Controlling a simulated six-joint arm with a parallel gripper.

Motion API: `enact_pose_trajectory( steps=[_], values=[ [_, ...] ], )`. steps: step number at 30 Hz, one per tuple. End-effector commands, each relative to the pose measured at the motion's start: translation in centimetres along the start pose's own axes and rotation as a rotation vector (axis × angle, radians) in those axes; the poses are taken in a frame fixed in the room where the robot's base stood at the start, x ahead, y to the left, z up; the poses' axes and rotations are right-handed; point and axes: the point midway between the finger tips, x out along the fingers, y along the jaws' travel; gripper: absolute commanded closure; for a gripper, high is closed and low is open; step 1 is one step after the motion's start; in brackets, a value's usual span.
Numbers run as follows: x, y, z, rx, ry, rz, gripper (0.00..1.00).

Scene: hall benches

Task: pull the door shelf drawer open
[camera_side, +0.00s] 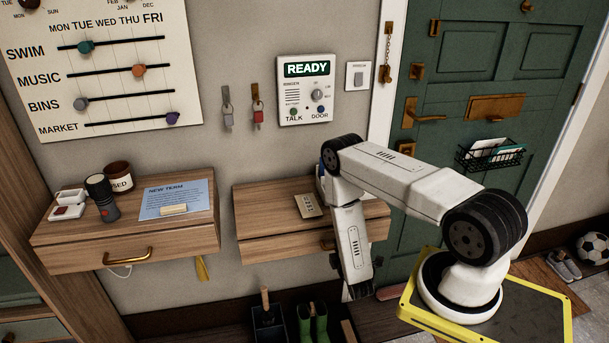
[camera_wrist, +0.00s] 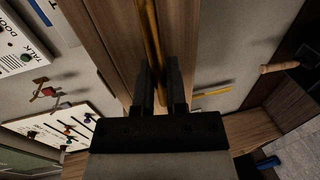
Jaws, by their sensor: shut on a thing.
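The door shelf (camera_side: 272,200) is a wooden wall shelf beside the green door, with a drawer front (camera_side: 275,250) below its top. A bit of its brass handle (camera_side: 327,244) shows at the left edge of my arm, which covers the rest. In the wrist view, my gripper (camera_wrist: 159,85) has its two dark fingers closed about the long brass handle (camera_wrist: 150,35), against the wooden drawer front (camera_wrist: 112,30). The fingertips are hidden in the side view. I see no clear gap around the drawer, but my arm covers its right part.
A card with numbers (camera_side: 307,205) lies on the door shelf. Another shelf (camera_side: 125,245) with its own brass handle hangs to the left. Below stand green boots (camera_side: 312,322) and a dark bin (camera_side: 268,325). The green door (camera_side: 470,90) has a wire basket (camera_side: 490,154).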

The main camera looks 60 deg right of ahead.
Motion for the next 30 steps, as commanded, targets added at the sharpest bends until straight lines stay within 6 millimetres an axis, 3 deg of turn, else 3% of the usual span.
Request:
enact_pose_trajectory(
  steps=[15, 30],
  values=[
    [-6.4, -1.3, 0.0, -0.004, 0.003, 0.003, 1.00],
    [-10.6, -2.2, 0.0, -0.004, 0.003, 0.004, 1.00]
  ],
)
